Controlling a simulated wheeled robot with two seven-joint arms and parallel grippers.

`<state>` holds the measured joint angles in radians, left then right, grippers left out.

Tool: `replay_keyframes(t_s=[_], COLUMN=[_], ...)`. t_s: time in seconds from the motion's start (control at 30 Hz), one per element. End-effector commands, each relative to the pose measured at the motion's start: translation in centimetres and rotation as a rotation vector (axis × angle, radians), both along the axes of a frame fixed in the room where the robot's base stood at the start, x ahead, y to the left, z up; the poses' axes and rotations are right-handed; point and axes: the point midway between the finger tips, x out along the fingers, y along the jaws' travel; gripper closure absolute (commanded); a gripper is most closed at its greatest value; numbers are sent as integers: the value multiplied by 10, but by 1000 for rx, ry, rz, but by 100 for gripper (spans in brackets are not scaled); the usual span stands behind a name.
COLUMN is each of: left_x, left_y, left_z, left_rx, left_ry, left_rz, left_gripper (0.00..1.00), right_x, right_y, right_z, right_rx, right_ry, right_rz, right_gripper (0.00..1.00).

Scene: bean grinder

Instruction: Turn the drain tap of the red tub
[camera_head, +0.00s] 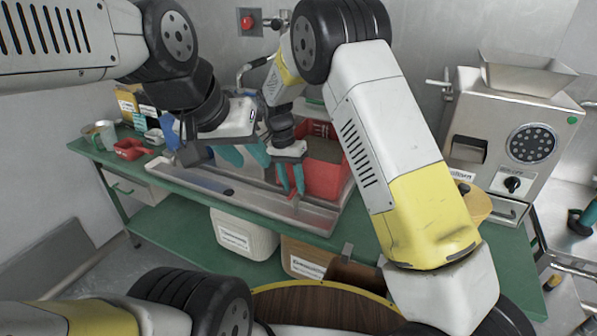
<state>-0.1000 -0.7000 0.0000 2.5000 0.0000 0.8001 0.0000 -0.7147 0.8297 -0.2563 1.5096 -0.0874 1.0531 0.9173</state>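The red tub (325,178) stands in the shallow metal tray (318,218) on the green bench, with dark contents showing inside. My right gripper (292,188) points down at the tub's left front side, with its two teal fingers a little apart. A small reddish bit shows by its fingertips; I cannot tell whether it is the drain tap. The tap is otherwise not clearly visible. My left gripper (245,160) is above the tray, left of the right gripper. Its teal fingers are apart, with nothing seen between them.
A blue flat tool (200,181) lies in the tray's left part. A red scoop (130,149) and metal cups (100,134) stand at the bench's left end. A grinder machine (515,140) stands right. White (245,235) and brown bins (303,258) are below the bench front.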

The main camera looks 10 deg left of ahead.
Motion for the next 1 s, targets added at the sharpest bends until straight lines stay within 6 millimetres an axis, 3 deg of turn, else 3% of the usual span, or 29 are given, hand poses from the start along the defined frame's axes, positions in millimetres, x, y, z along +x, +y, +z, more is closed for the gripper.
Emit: replay_keyframes(t_s=[0.43, 0.87, 1.0], left_x=[0, 0, 0], left_y=[0, 0, 0], left_z=[0, 0, 0], left_rx=[0, 0, 0], left_ry=[0, 0, 0], left_rz=[0, 0, 0], left_gripper=[64, 64, 64], right_x=[5, 5, 5], right_y=[13, 14, 2], right_z=[66, 75, 88], right_rx=[2, 2, 31], right_ry=[-3, -2, -8], right_rz=[0, 0, 4], right_gripper=[66, 66, 66])
